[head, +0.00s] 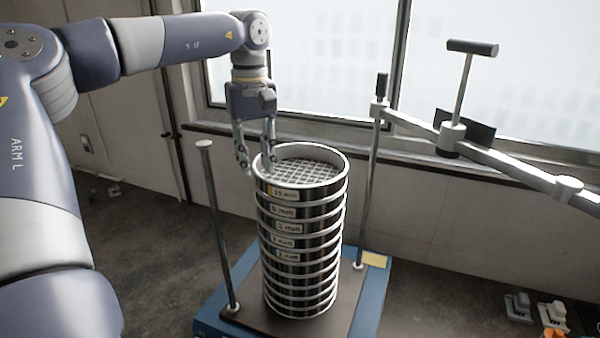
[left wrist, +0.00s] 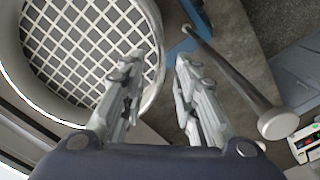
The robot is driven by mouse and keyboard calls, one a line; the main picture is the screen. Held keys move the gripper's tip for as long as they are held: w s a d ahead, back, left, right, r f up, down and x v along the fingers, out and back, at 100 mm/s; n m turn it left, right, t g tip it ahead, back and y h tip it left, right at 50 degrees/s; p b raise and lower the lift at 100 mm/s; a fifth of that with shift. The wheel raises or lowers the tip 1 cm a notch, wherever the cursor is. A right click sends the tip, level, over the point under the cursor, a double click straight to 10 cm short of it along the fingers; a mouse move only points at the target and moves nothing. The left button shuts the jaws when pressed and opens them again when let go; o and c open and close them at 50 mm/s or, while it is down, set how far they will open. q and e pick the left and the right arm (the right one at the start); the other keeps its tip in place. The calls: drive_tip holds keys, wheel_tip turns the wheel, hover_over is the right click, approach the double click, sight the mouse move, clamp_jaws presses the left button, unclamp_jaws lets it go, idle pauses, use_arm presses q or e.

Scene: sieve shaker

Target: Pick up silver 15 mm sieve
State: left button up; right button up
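The silver 15 mm sieve (head: 325,189) is the top one of a stack of sieves; its label faces forward and its wide wire mesh shows inside the rim. In the left wrist view the sieve (left wrist: 85,45) fills the upper left. My left gripper (head: 259,168) points down at the left side of its rim. The gripper is open in the left wrist view (left wrist: 160,65), with one finger over the mesh side, the other outside, and the rim between them. Whether the fingers touch the rim I cannot tell. My right gripper is not in view.
Several labelled sieves (head: 297,258) stand below on the blue shaker (head: 372,295). An upright rod (head: 220,230) stands left of the stack and another (head: 368,190) right. A clamp bar with a T-handle (head: 463,85) swings out to the right. A window is behind.

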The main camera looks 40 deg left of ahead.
sight(257, 171)
use_arm(q)
wheel_tip(257, 171, down, 3)
drive_tip(key=shift+d+f+p, duration=0.1)
drive_tip(key=shift+p, duration=0.6)
drive_tip(key=shift+s+f, duration=0.1)
drive_tip(key=shift+f, duration=0.05)
drive_tip(key=shift+c, duration=1.4)
clamp_jaws()
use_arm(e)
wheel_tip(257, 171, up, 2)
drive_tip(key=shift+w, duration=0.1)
